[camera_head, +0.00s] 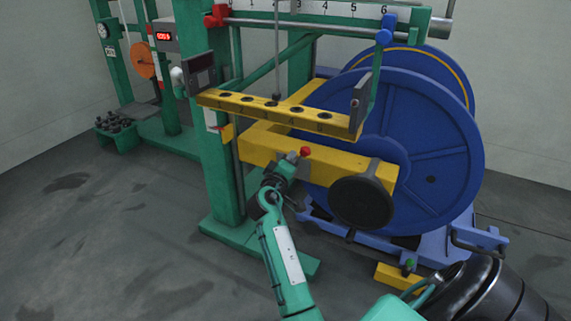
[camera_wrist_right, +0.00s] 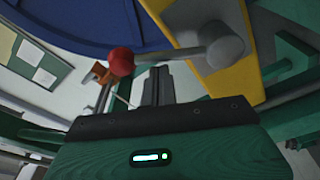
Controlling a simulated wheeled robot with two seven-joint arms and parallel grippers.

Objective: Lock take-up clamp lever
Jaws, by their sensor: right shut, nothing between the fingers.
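The clamp lever has a red ball knob (camera_head: 305,151) at the yellow take-up arm (camera_head: 340,165) in the head view. In the right wrist view the red knob (camera_wrist_right: 121,61) sits at the left end of a thin rod, which runs right to a grey hub (camera_wrist_right: 224,45) on the yellow beam. My right gripper (camera_head: 292,158) is just left of the knob in the head view. In the wrist view its fingers (camera_wrist_right: 158,75) are shut and empty, pointing at the rod just right of the knob. Whether they touch it I cannot tell. My left gripper is out of view.
A large blue reel (camera_head: 430,140) stands behind the yellow arm. A round black handwheel (camera_head: 361,202) is right of the lever. A yellow numbered bar (camera_head: 270,105) crosses above, and a green post (camera_head: 217,150) stands left. Floor is free at the left.

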